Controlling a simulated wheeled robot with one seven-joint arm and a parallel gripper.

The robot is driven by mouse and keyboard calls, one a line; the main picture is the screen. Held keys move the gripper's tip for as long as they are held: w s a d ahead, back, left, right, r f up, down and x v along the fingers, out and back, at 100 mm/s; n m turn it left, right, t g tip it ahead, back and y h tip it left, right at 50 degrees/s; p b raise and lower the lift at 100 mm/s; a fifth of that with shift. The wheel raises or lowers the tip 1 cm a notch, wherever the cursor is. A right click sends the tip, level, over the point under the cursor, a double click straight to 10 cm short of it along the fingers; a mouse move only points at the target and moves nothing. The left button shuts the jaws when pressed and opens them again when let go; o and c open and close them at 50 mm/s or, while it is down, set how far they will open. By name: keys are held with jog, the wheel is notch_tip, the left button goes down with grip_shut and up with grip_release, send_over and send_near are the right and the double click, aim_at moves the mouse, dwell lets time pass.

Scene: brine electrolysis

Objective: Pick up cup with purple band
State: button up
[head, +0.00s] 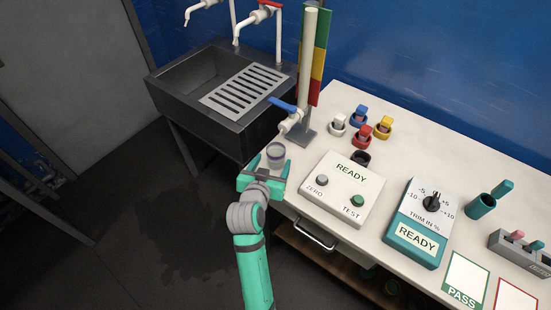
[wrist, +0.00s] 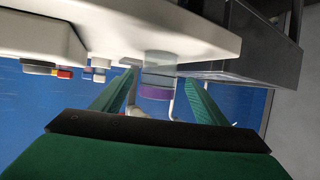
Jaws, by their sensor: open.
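A small clear cup with a purple band (head: 275,152) stands on the left end of the white bench top, near the front corner. My gripper (head: 264,175) is at the cup's near side, with its green fingers apart. In the wrist view the cup (wrist: 156,75) shows upside down between the two open fingers of my gripper (wrist: 160,98). The purple band is visible there. I cannot tell whether either finger touches the cup.
A READY box with ZERO and TEST buttons (head: 340,190) stands right of the cup. A burette-like tube with a blue-handled tap (head: 296,115) rises behind it. A dark sink (head: 200,90) lies left. Coloured ring holders (head: 361,116) stand farther back.

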aim_at(274, 161)
jog(key=x, duration=0.5)
jog(key=shift+s+d, duration=0.1)
jog(key=shift+s, duration=0.1)
jog(key=shift+c, duration=0.4)
jog(key=c, duration=1.2)
